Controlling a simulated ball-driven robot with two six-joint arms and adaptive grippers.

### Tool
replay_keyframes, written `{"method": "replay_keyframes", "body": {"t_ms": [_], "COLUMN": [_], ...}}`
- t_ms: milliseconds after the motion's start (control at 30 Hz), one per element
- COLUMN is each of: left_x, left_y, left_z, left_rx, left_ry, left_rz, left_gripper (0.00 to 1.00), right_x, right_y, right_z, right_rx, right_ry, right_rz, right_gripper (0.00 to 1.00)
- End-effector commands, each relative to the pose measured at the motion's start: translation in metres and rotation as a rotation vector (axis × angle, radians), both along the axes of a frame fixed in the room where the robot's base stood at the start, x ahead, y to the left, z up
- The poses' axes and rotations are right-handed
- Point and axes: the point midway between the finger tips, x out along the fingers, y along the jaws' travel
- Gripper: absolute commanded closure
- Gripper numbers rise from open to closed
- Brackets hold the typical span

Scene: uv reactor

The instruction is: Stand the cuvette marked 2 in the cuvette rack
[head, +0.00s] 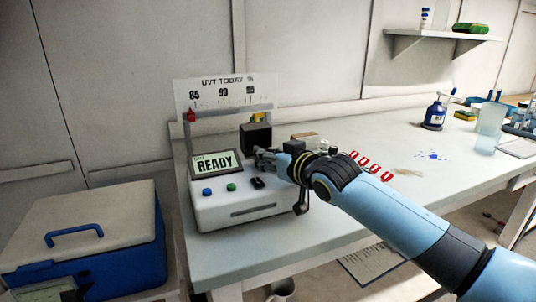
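My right gripper (264,156) is at the front of the white reactor (240,207), just below its black block (256,137) with a yellow top. Its fingers are small and partly merge with the block, so I cannot tell whether they are open or hold anything. No cuvette marked 2 can be made out. A row of several red-rimmed shapes (372,164), perhaps the cuvette rack, lies behind my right forearm and is partly hidden by it. A dark shape (75,293) at the lower left may be the tip of my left gripper.
The reactor's screen (217,162) reads READY. A blue cooler (95,262) with a pale lid stands at left. A blue bottle (435,116), a translucent beaker (488,128), a clear patch (408,172) and blue drops (432,155) are at right on the white bench (225,262).

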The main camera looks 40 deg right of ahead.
Motion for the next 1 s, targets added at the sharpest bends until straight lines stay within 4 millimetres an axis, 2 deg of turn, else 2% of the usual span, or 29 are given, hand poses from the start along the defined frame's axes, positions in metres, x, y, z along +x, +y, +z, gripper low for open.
{"method": "replay_keyframes", "body": {"t_ms": [33, 67, 233, 467, 633, 1000], "left_x": [0.0, 0.0, 0.0, 0.0, -0.001, 0.0], "left_y": [0.0, 0.0, 0.0, 0.0, 0.0, 0.0], "left_z": [-0.001, -0.001, -0.001, -0.001, -0.013, -0.006], "left_rx": [0.0, 0.0, 0.0, 0.0, 0.0, 0.0], "left_ry": [0.0, 0.0, 0.0, 0.0, 0.002, 0.0], "left_rz": [0.0, 0.0, 0.0, 0.0, 0.0, 0.0], "left_gripper": [0.6, 0.6, 0.6, 0.6, 0.6, 0.6], "right_x": [0.0, 0.0, 0.0, 0.0, 0.0, -0.078], "right_y": [0.0, 0.0, 0.0, 0.0, 0.0, -0.003], "right_z": [-0.003, -0.003, -0.002, -0.002, -0.006, 0.017], "right_rx": [0.0, 0.0, 0.0, 0.0, -0.002, -0.005], "right_ry": [0.001, 0.001, 0.001, 0.001, 0.0, 0.003], "right_rz": [0.0, 0.0, 0.0, 0.0, 0.0, 0.003], "right_gripper": [1.0, 0.73, 0.53, 0.53, 0.53, 0.53]}}
